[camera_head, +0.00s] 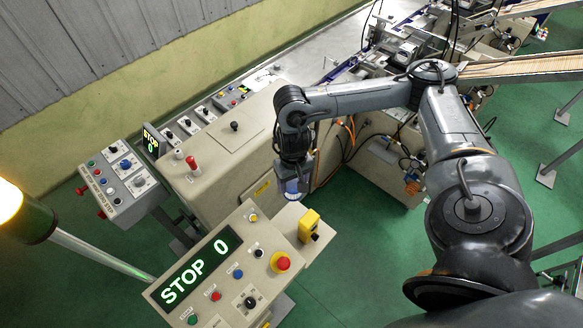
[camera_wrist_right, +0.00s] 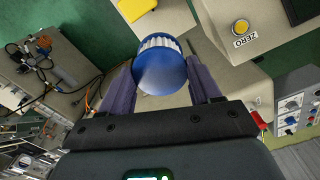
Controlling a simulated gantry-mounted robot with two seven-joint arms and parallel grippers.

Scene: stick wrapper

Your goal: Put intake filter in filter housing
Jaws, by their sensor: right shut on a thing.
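The intake filter (camera_wrist_right: 163,68) is a short cylinder with a blue rounded cap and a white pleated band. My right gripper (camera_wrist_right: 160,60) is shut on it, with one purple-grey finger on each side. In the head view the filter (camera_head: 292,188) hangs below my right gripper (camera_head: 296,172), in front of the large beige cabinet and above its lower ledge. No filter housing can be made out for sure. My left gripper is not in view.
A control panel reading STOP 0 (camera_head: 196,274) stands below the filter, with a red mushroom button (camera_head: 281,262). A yellow box (camera_head: 310,226) sits right of it. The beige cabinet (camera_head: 215,168) is behind. A lamp on a pole (camera_head: 30,222) is at left. Green floor (camera_head: 352,268) is open.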

